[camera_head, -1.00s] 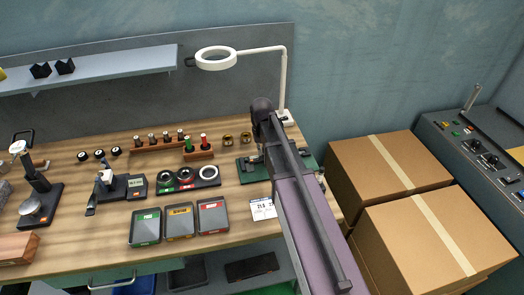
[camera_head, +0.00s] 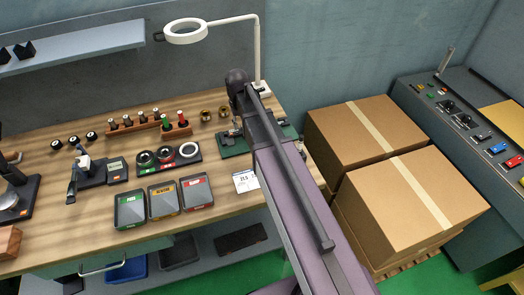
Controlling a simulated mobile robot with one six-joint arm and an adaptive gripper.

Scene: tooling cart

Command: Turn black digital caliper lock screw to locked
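A green mat or plate (camera_head: 234,147) lies at the right end of the workbench, with small metal and dark parts on it. My arm reaches over it from the lower right and covers much of it. I cannot make out a black digital caliper or its lock screw for certain; it may be among the parts beside my arm. My gripper is hidden behind my arm's far end, above or at the mat, so I cannot see its fingers or any contact.
A dark gauge with a small display (camera_head: 116,167) stands left on the bench. Green, yellow and red labelled trays (camera_head: 131,210) line the front. A ring lamp (camera_head: 185,31) stands behind my arm. Cardboard boxes (camera_head: 365,135) stand to the right.

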